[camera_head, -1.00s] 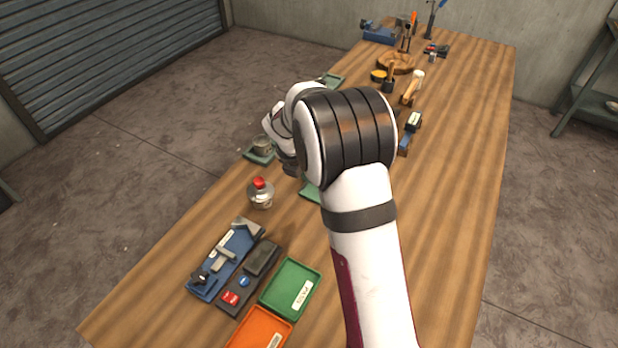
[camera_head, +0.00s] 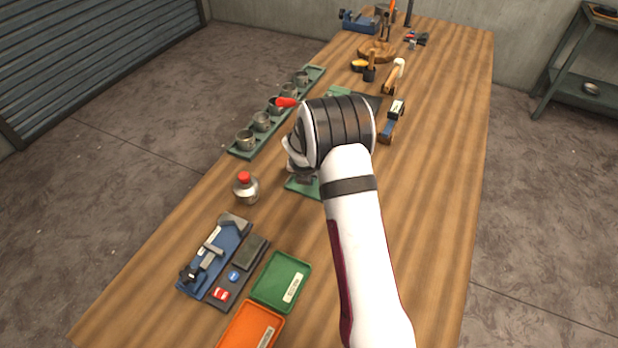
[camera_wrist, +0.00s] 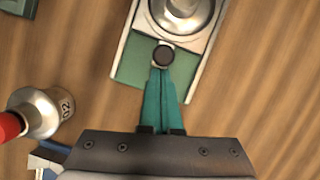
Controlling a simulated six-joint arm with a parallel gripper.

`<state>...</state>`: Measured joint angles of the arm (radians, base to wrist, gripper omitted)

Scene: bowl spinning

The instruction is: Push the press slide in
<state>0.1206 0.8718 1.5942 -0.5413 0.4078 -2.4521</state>
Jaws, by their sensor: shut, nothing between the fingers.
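The press, with a green base (camera_wrist: 130,62), lies ahead of my gripper in the wrist view. A pale metal slide plate (camera_wrist: 208,50) carries a round metal piece (camera_wrist: 183,12) at the top edge. A dark round knob (camera_wrist: 163,56) is at the near end of that piece. My gripper (camera_wrist: 162,72) is shut and empty, its teal fingertips at the knob's near side; whether they touch it I cannot tell. In the head view, the green base (camera_head: 298,187) shows only in part; my arm hides most of the press and the gripper.
A bottle with a red cap (camera_head: 245,188) stands left of the press. A green rack (camera_head: 243,155) of metal cups lies behind. A blue fixture (camera_head: 192,284), green tray (camera_head: 268,302) and orange tray (camera_head: 229,342) are in front.

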